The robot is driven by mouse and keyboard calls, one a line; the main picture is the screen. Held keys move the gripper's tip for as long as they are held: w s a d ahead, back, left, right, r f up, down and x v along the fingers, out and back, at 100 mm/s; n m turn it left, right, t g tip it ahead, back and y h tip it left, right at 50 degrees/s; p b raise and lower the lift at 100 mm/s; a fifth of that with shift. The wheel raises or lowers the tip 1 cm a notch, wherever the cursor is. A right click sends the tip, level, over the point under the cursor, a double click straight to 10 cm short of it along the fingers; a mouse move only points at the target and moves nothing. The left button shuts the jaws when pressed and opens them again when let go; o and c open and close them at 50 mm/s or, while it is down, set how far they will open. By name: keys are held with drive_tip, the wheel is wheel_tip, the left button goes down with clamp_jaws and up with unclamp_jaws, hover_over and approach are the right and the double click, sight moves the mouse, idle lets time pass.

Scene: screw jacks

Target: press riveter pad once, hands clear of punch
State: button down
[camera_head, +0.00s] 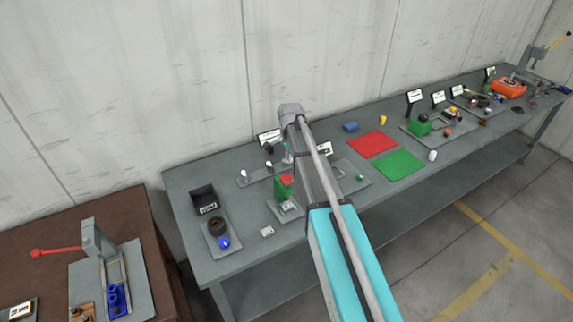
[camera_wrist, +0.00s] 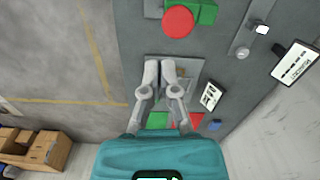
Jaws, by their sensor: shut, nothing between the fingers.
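The green unit with a red pad (camera_head: 286,181), which looks like the riveter, stands on a grey plate on the long grey bench. In the wrist view its round red pad (camera_wrist: 178,22) shows at the top, with green body beside it. My gripper (camera_wrist: 160,66) is shut and empty, its fingertips together over the bench, apart from the pad and below it in the picture. In the head view my arm hides the gripper. I cannot make out the punch clearly.
A grey strip with a pale knob (camera_wrist: 262,29) lies right of the pad in the wrist view. A sign (camera_wrist: 295,63) stands near the wall. A black bin (camera_head: 205,199), a red mat (camera_head: 372,144) and a green mat (camera_head: 399,165) are also on the bench.

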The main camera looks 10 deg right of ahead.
sight(288, 179)
drive_tip(key=shift+m, duration=0.7)
drive_tip(key=w+r+p, duration=0.2)
drive_tip(key=r, duration=0.1)
drive_tip(key=shift+w+r, duration=0.1)
drive_tip(key=shift+w, duration=0.25)
drive_tip(key=shift+f, duration=0.2)
wheel_tip(288, 179, down, 14)
drive_tip(key=b, duration=1.4)
drive_tip(key=shift+r, duration=0.15)
wheel_tip(288, 179, down, 4)
drive_tip(key=b, duration=0.4)
drive_tip(key=shift+s, duration=0.15)
drive_tip(key=shift+s+r, duration=0.1)
